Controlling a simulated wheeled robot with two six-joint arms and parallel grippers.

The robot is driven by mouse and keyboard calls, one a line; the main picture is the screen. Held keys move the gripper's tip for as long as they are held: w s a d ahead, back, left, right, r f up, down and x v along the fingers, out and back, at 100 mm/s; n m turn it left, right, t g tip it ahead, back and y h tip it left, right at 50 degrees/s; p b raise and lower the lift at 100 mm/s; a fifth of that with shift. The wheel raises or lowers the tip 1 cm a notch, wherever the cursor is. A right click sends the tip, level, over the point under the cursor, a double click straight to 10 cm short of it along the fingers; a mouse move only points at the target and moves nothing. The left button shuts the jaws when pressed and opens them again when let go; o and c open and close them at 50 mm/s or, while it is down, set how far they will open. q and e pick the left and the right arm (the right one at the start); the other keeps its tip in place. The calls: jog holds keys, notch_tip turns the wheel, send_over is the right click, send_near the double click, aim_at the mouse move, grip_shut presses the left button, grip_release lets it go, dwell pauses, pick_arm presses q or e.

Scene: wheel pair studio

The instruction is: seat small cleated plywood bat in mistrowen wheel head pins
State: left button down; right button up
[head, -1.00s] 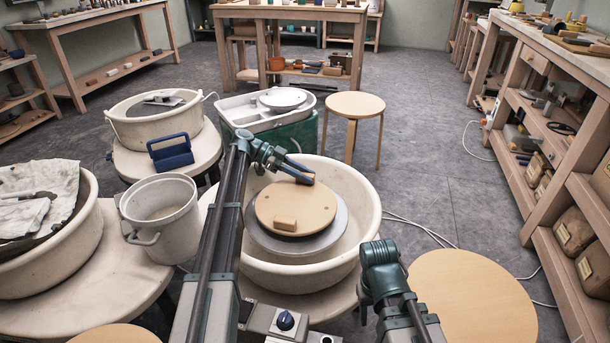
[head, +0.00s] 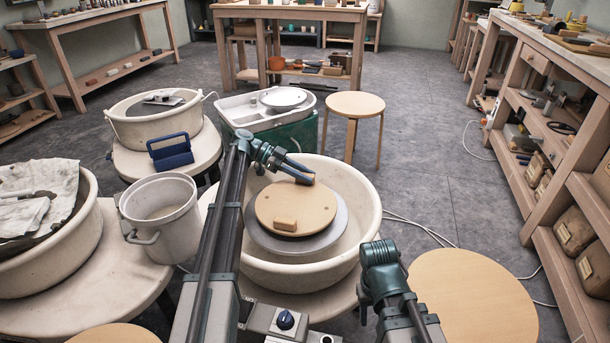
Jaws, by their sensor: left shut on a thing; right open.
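The round plywood bat (head: 295,208) lies over the grey wheel head (head: 335,230) inside the cream splash pan (head: 350,180). A small wooden cleat (head: 285,224) stands on its near side. My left gripper (head: 308,180) is shut at the bat's far edge, seemingly on a second cleat that its fingers mostly hide. The bat looks roughly level; I cannot tell whether it touches the wheel head. The pins are hidden under it. My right gripper (head: 378,252) is at the pan's near right, away from the bat; its fingertips are not clearly visible.
A white bucket (head: 160,210) stands left of the pan. A round stool (head: 470,297) is at the near right, another (head: 354,105) behind the pan. Open floor lies to the right.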

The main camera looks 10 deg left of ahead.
pick_arm(q)
jog(key=shift+f+b, duration=1.05)
jog(key=shift+f, duration=0.1)
jog(key=shift+r, duration=0.1)
jog(key=c, duration=0.6)
grip_release()
jog(key=shift+o, duration=0.2)
